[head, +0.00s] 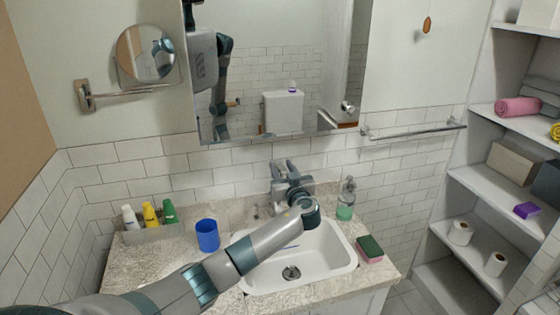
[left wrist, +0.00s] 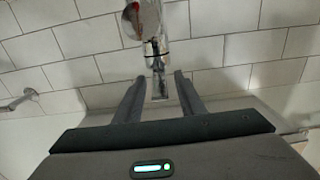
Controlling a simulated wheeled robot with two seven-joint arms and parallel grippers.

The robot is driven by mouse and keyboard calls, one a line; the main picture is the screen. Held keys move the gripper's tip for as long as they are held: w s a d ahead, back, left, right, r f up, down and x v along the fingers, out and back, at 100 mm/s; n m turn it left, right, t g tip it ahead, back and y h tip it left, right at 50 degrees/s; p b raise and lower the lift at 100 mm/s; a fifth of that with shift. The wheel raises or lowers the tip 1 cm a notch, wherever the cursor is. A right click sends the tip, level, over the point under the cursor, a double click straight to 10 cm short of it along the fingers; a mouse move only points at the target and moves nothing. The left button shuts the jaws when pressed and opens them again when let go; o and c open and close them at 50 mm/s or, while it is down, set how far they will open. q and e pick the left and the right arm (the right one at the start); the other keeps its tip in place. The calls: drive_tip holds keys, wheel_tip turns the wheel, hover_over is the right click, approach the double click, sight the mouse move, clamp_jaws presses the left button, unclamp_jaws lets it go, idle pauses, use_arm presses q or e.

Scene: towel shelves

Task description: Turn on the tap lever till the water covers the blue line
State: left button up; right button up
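My left gripper (head: 284,166) reaches over the back of the white sink (head: 335,258), at the tap. In the left wrist view my left gripper (left wrist: 160,76) has its two fingers apart, with nothing clearly clamped. The chrome tap (left wrist: 152,42) shows just beyond and between the fingertips, with a red spot near its top; whether they touch I cannot tell. In the head view my arm and gripper hide most of the tap. A short blue line (head: 290,246) shows on the sink's inner wall, partly beside my forearm. The basin looks empty around the drain (head: 291,272). My right gripper is not in view.
A blue cup (head: 207,235) stands left of the sink. A soap bottle (head: 346,199) and a green-topped sponge (head: 370,249) are at the right. Shelves (head: 490,188) stand far right; a mirror (head: 275,75) hangs behind.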

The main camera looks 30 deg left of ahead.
use_arm(q)
drive_tip(key=shift+x, duration=1.15)
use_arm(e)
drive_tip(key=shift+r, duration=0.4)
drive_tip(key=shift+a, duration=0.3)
use_arm(q)
drive_tip(key=shift+c, duration=1.3)
drive_tip(key=shift+d, duration=0.1)
clamp_jaws()
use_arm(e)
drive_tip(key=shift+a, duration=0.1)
use_arm(q)
drive_tip(key=shift+f, duration=0.1)
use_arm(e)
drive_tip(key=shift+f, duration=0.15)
